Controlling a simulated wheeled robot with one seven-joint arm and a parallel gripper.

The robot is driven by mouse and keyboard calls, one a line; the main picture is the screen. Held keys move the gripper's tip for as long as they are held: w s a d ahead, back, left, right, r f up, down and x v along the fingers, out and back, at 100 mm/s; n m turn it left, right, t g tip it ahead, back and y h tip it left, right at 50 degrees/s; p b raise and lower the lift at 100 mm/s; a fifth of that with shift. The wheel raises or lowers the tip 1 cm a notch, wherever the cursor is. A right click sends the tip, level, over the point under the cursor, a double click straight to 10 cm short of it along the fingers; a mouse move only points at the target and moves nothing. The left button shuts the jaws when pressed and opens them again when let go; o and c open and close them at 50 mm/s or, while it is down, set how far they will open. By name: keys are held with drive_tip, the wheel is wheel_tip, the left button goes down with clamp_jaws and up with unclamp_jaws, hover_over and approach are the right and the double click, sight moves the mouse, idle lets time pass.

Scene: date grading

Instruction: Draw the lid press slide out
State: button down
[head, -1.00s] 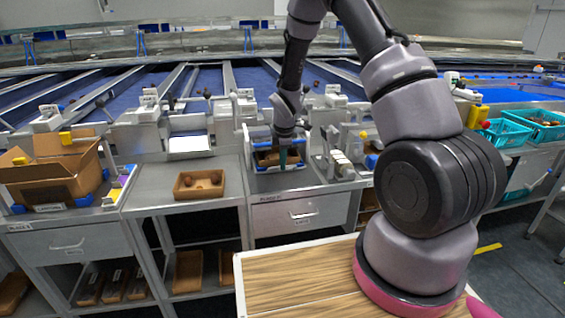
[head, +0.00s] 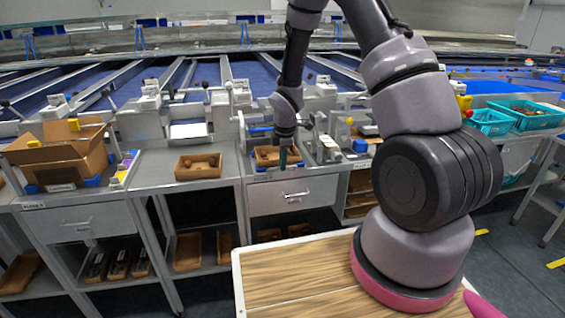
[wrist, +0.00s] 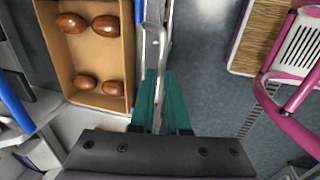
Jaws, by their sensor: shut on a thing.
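My gripper (head: 282,163) reaches down at the front of the lid press station in the head view. In the wrist view its green fingers (wrist: 164,102) are shut on a thin pale bar (wrist: 154,34), the handle at the slide's front edge. Right behind the bar is a brown box (wrist: 98,54) with several glossy dates in it. The same box also shows in the head view (head: 267,153), partly hidden by my gripper. The rest of the slide is mostly hidden under the box and behind my gripper.
A closed drawer (head: 293,197) is below the press. A small box with dates (head: 184,173) stands on the bench to the left, a large open carton (head: 62,158) farther left. Teal crates (head: 522,117) are at the right. The wrist view shows open grey floor (wrist: 205,65) in front.

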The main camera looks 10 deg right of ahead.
drive_tip(key=shift+s, duration=0.25)
drive_tip(key=c, duration=1.2)
unclamp_jaws()
drive_tip(key=shift+s, duration=0.1)
drive_tip(key=r, duration=0.3)
drive_tip(key=s+r, duration=0.1)
drive_tip(key=r, duration=0.6)
drive_tip(key=shift+s+r, duration=0.3)
drive_tip(key=shift+s, duration=0.1)
